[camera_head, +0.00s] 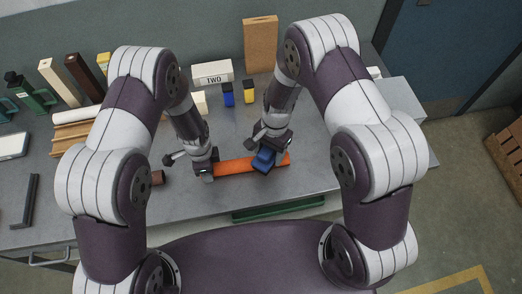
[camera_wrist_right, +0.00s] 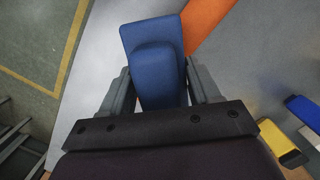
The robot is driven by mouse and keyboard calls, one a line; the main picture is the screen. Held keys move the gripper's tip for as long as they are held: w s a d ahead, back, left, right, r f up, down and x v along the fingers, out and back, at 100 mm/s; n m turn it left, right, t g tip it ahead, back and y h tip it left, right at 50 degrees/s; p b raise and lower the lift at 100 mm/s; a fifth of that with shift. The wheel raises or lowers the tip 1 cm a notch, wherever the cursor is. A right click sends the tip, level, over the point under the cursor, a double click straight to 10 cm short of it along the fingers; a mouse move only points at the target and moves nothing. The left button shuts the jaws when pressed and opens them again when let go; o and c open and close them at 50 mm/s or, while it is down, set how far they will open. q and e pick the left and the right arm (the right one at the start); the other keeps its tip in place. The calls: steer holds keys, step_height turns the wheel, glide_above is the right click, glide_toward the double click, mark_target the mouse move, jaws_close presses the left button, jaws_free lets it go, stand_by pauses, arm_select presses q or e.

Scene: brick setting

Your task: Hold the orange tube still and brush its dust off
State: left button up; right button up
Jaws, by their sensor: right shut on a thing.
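The orange tube (camera_head: 238,166) lies across the grey table near its front edge; part of it also shows in the right wrist view (camera_wrist_right: 205,22). My left gripper (camera_head: 205,172) is at the tube's left end, pointing down; its fingers are too small to tell whether they close on it. My right gripper (camera_head: 266,152) is shut on a blue block-like brush (camera_wrist_right: 155,60), held between its two fingers. In the head view the brush (camera_head: 264,160) is over the right part of the tube; I cannot tell whether they touch. No dust can be made out.
A brown cylinder (camera_head: 157,177) lies left of my left gripper. A blue bottle (camera_head: 228,95) and a yellow one (camera_head: 249,92) stand behind, with a white box (camera_head: 212,72) and a cardboard box (camera_head: 261,44). The table right of the tube is clear.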

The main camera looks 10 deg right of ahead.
steer(key=shift+d, duration=1.9)
steer(key=shift+a, duration=3.85)
steer(key=shift+d+r, duration=0.1)
steer(key=shift+r, duration=3.95)
steer(key=shift+f, duration=0.15)
